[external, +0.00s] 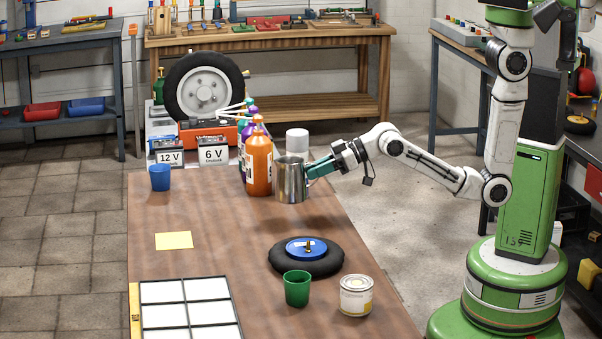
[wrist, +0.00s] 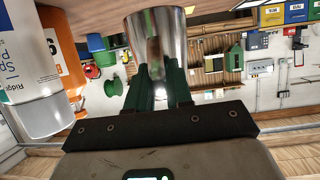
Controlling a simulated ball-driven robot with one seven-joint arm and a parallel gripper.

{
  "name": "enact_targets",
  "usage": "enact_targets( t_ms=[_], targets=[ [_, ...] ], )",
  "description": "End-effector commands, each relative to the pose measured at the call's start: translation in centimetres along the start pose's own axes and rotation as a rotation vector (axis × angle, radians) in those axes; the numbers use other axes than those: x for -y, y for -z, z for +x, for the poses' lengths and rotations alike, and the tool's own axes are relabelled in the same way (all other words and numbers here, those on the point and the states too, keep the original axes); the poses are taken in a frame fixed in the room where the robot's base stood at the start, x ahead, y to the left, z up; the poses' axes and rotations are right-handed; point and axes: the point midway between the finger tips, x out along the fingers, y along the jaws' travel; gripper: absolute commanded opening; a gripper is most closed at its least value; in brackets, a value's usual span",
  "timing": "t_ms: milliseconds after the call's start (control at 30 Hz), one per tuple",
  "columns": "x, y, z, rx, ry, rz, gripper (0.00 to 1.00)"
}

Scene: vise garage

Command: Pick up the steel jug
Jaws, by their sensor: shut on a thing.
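The steel jug (external: 290,182) is a shiny metal cylinder at the far right part of the brown table, right of an orange bottle. My gripper (external: 312,172) reaches it from the right and is shut on its right side. In the wrist view the jug (wrist: 158,38) shows at the top centre, between the green fingers of my gripper (wrist: 160,84). The jug looks upright in the external view. I cannot tell whether its base touches the table.
The orange bottle (external: 258,163) stands close left of the jug, and a white canister (external: 297,143) is behind it. A blue cup (external: 160,178), a yellow note (external: 174,240), a black tyre (external: 306,262), a green cup (external: 297,288) and a can (external: 356,297) are on the table. The table's middle is clear.

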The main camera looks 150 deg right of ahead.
Motion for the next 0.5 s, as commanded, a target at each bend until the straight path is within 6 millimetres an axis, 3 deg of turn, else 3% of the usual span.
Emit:
enact_targets(
  t_ms=[167, 500],
  targets=[
    [-0.3, 1.3, -2.1, -0.005, 0.0, 0.0, 0.0],
    [-1.1, 1.2, -6.2, -0.003, 0.0, 0.001, 0.0]
  ],
)
